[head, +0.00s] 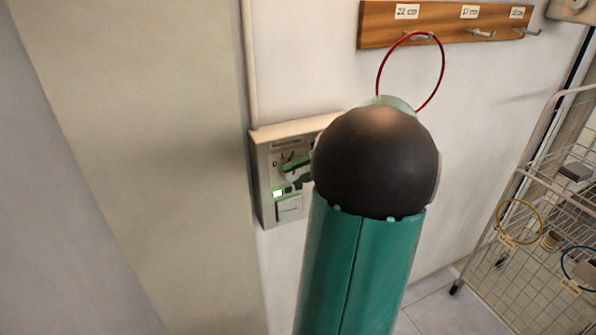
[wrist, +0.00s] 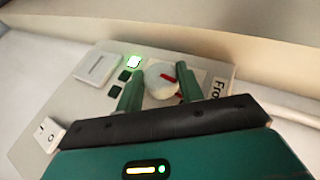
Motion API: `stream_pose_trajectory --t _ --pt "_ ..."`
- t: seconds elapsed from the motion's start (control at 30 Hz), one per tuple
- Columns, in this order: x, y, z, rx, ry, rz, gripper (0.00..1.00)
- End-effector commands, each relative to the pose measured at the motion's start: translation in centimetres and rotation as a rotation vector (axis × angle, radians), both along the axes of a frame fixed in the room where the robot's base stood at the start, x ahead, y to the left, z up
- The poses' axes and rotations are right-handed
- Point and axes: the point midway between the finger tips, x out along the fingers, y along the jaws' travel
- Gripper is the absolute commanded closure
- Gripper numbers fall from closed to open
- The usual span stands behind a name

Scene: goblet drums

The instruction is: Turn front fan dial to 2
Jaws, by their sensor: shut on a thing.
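The front fan dial (wrist: 157,73) is a round whitish knob with a red pointer mark, on a pale wall panel (head: 264,187). The panel also shows in the wrist view (wrist: 75,103). My gripper (wrist: 159,86) has its two green fingers on either side of the dial, shut on it. In the head view my arm covers the panel's right part, and a green fingertip shows near the dial.
The panel also has a lit green indicator (wrist: 134,62), a white switch (wrist: 97,68) and a rocker switch (wrist: 48,135). A red ring (head: 443,68) hangs from a wooden hook rail (head: 380,27) above. A wire rack (head: 530,200) stands at right.

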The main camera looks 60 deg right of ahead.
Motion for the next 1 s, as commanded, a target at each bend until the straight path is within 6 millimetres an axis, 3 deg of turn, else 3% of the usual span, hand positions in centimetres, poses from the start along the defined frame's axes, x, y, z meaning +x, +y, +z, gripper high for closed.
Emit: stream_pose_trajectory --t 0.33,0.87,0.9,1.0 --pt "-0.23 -0.14 -0.2 0.14 -0.083 -0.002 0.86" --pt "-0.26 -0.11 -0.2 0.166 -0.098 -0.001 0.86" --pt "-0.26 -0.11 -0.2 0.166 -0.098 -0.001 0.61" --pt "-0.23 -0.11 -0.21 0.166 -0.098 -0.001 0.41"
